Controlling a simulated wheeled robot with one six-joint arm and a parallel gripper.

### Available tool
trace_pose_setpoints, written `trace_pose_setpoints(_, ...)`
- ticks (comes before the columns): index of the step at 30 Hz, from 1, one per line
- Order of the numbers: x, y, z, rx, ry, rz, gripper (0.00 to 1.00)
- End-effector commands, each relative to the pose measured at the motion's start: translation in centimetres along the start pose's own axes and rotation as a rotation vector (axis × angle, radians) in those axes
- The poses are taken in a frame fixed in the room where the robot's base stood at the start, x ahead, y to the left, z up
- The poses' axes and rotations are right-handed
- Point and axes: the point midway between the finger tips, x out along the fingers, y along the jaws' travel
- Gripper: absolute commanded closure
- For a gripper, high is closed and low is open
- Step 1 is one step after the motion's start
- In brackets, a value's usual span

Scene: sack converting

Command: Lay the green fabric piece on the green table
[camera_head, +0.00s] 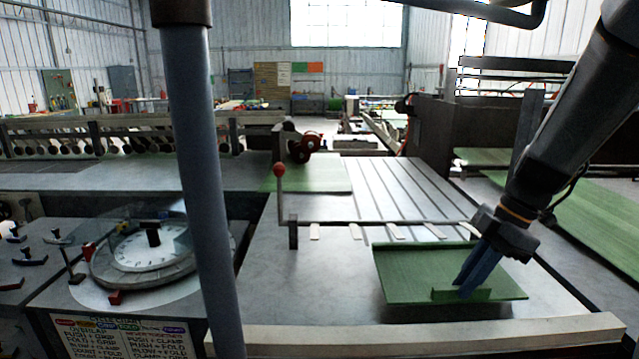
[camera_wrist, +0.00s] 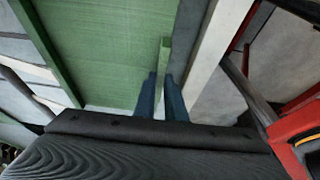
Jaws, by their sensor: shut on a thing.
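The green fabric piece (camera_head: 410,275) is a flat rectangular sheet with a raised strip along its far edge and a small upright tab at its near edge. My gripper (camera_head: 463,291) points down and is shut on that near tab. The piece is over the front right of the grey table, with a dark shadow below its near edge; I cannot tell exactly how high it is. In the wrist view the two blue fingers (camera_wrist: 162,100) pinch the tab, and the green sheet (camera_wrist: 115,50) extends beyond. A long green surface (camera_head: 590,215), possibly the green table, lies at the right.
The grey table (camera_head: 290,290) has a pale front rail (camera_head: 420,337) and a crossbar with a red knob (camera_head: 279,170). Another green sheet (camera_head: 325,178) lies farther back. A round dial device (camera_head: 150,250) stands left. A dark machine frame (camera_head: 432,140) stands at back right.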

Motion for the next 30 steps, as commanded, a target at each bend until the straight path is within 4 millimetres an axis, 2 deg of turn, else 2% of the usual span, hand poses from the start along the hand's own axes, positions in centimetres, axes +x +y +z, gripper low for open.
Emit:
trace_pose_setpoints(7, -1.6, 0.1, 4.3, 0.002, -0.001, 0.003, 1.00)
trace_pose_setpoints(18, -3.4, 0.0, 8.5, 0.002, 0.000, 0.001, 1.00)
trace_pose_setpoints(30, -1.4, -0.1, 2.8, -0.005, 0.001, -0.002, 1.00)
